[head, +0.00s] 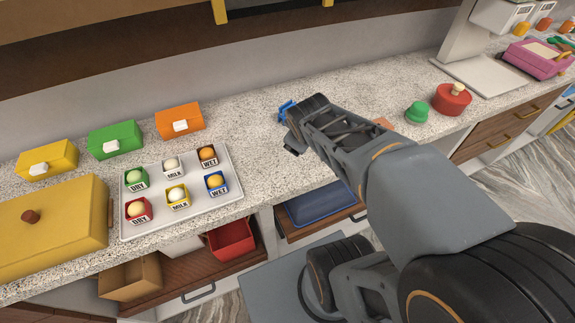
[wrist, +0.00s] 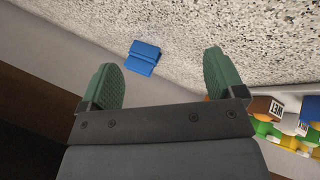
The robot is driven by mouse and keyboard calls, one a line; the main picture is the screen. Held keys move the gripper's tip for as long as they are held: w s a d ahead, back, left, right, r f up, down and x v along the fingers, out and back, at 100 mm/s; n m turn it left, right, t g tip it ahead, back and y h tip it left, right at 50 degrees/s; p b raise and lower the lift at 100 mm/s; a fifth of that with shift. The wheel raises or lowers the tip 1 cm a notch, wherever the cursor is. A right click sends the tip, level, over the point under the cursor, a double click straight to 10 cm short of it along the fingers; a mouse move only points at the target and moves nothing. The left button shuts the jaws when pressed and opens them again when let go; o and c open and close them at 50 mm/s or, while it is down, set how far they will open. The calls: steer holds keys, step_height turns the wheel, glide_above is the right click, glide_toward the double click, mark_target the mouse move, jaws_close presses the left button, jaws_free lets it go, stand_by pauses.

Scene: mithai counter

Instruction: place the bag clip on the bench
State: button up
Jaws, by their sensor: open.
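A small blue object (head: 286,110), which looks like the bag clip, lies on the speckled bench (head: 262,158) near its back edge. It also shows in the wrist view (wrist: 145,52), beyond and between my fingertips, left of centre. My gripper (wrist: 161,62) is open, with its two green fingers spread and nothing between them. It is apart from the clip. In the head view my arm reaches across the bench to just beside the clip, and its fingers are hidden there.
A grey tray (head: 229,193) of several labelled sweets stands at left, with orange (head: 180,121), green (head: 115,139) and yellow (head: 47,159) boxes behind it. A green item (head: 417,112) and a red pot (head: 451,99) stand right of my arm. Bare bench lies between tray and arm.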

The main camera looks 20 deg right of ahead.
steer(key=s+a+m+g+y, duration=0.1)
steer(key=s+a+m, duration=0.1)
steer(key=s+a+f+m+g+y, duration=0.1)
steer(key=s+a+m, duration=0.1)
steer(key=a, duration=0.1)
steer(key=s+a+m+g+y, duration=0.1)
steer(key=s+a+m, duration=0.1)
steer(key=shift+s+a+f, duration=0.15)
steer(key=shift+s+f, duration=0.2)
steer(key=shift+r, duration=0.1)
step_height(320, 180, up, 5)
steer(key=p, duration=0.4)
steer(key=shift+r+p, duration=0.15)
steer(key=shift+p, duration=0.25)
